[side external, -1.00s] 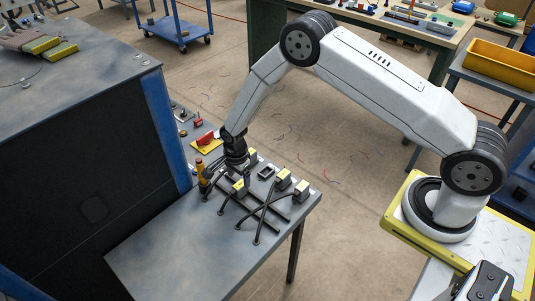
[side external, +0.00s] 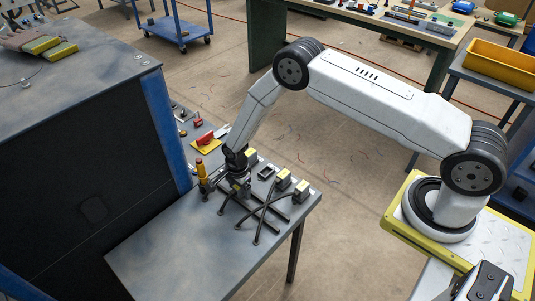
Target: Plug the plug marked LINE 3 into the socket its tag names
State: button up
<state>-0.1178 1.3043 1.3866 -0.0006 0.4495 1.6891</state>
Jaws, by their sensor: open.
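Several grey plugs with yellow tops and dark cables lie on the grey bench (side external: 190,240). One plug (side external: 251,156) is just behind my gripper, and two more, a middle plug (side external: 283,175) and a right plug (side external: 301,187), lie to its right. The tag lettering is too small to read, so I cannot tell which is LINE 3. My gripper (side external: 239,187) is open, pointing down low over the bench at the leftmost plug, which it mostly hides. I cannot tell whether it touches that plug. I cannot make out which fitting is the named socket.
Dark cables (side external: 262,218) cross on the bench. A yellow and black upright tool (side external: 202,172) stands close left of my gripper. A red switch on a yellow plate (side external: 206,141) sits behind, beside the blue post (side external: 165,125) of the cabinet. The bench's front left is clear.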

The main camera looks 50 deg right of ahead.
jog(key=shift+f, duration=0.2)
dwell(0.4)
grip_shut()
